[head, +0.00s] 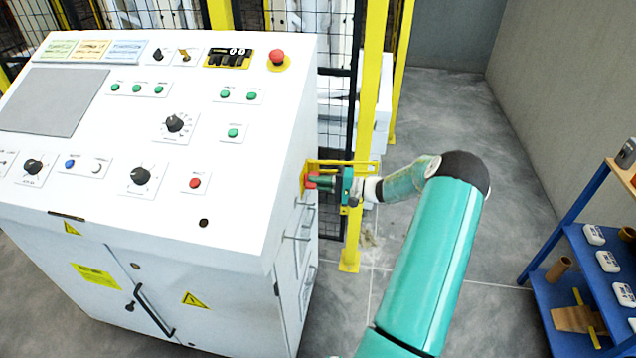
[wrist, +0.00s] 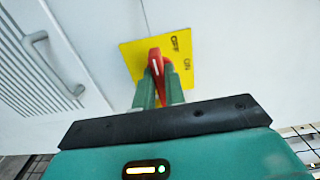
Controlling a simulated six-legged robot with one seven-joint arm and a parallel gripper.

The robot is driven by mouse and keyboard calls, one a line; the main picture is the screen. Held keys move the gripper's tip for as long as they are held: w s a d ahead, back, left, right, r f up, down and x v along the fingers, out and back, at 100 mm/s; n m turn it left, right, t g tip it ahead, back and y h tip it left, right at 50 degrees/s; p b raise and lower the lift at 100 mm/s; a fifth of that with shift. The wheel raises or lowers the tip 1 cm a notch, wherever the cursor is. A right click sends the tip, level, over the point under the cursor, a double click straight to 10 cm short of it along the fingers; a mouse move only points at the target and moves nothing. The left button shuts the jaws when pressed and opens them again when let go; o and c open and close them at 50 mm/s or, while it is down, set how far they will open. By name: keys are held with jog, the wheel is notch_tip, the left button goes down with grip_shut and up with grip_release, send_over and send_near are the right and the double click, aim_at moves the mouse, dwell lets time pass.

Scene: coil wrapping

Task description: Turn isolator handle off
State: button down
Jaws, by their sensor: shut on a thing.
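The isolator handle (wrist: 156,59) is red with a white line, on a yellow plate (wrist: 181,45) marked OFF and ON, in the wrist view. The plate is on the cabinet's side. The handle's white line lies close to upright in the picture, and OFF and ON are to its right. My gripper (wrist: 158,82) has its green fingers shut on the red handle. In the head view, my gripper (head: 318,182) reaches the right side of the white cabinet (head: 110,255), where the red handle (head: 310,181) shows only a little. My fingers partly hide it.
A yellow post (head: 366,120) and black mesh fence stand close behind my gripper. A blue shelf (head: 565,235) with small items stands at the right. The grey floor between is clear. A grey pull handle (wrist: 60,62) is left of the plate.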

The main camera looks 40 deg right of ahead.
dwell(0.3)
jog(key=c, duration=1.5)
grip_release()
jog(key=shift+o, duration=0.2)
jog(key=v, duration=1.3)
jog(key=shift+s+d, duration=0.25)
jog(key=shift+s, duration=0.05)
